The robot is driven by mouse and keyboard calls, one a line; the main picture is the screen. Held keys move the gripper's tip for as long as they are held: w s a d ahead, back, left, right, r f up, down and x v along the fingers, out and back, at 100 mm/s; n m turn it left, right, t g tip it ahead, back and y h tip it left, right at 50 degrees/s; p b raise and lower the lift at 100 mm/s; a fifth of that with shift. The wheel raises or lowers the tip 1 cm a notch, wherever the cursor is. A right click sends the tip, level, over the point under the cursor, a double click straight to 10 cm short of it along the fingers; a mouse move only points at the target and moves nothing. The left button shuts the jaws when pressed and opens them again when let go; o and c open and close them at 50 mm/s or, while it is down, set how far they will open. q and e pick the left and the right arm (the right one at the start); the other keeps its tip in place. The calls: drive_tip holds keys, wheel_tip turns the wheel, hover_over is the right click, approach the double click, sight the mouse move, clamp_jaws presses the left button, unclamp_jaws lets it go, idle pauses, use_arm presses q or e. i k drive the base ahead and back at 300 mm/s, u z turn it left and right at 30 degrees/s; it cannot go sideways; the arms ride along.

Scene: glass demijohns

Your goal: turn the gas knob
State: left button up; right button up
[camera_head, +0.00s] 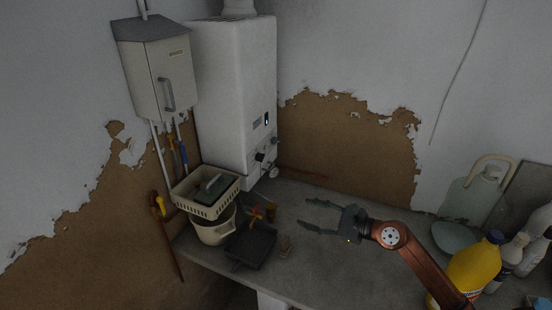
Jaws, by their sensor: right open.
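A white boiler (222,90) stands in the corner at the back of the worktop. Low on its right-hand face are a dark knob (259,157) and a pale round part (273,172); I cannot tell for certain which is the gas knob. My right gripper (305,213) is open and empty above the worktop, its fingers pointing left. It is apart from the boiler, to the right of and below the knobs in the picture. My left gripper is not in view.
A cream basket (222,199), a pale pot (213,232) and a dark tray (250,246) crowd the worktop's left end. A yellow bottle (472,266), white bottles and a glass demijohn (472,194) stand at right. The worktop (345,195) behind my gripper is mostly clear.

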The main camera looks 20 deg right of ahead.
sight(260, 158)
drive_tip(key=z, duration=0.05)
drive_tip(key=i, duration=1)
drive_tip(key=u, duration=0.05)
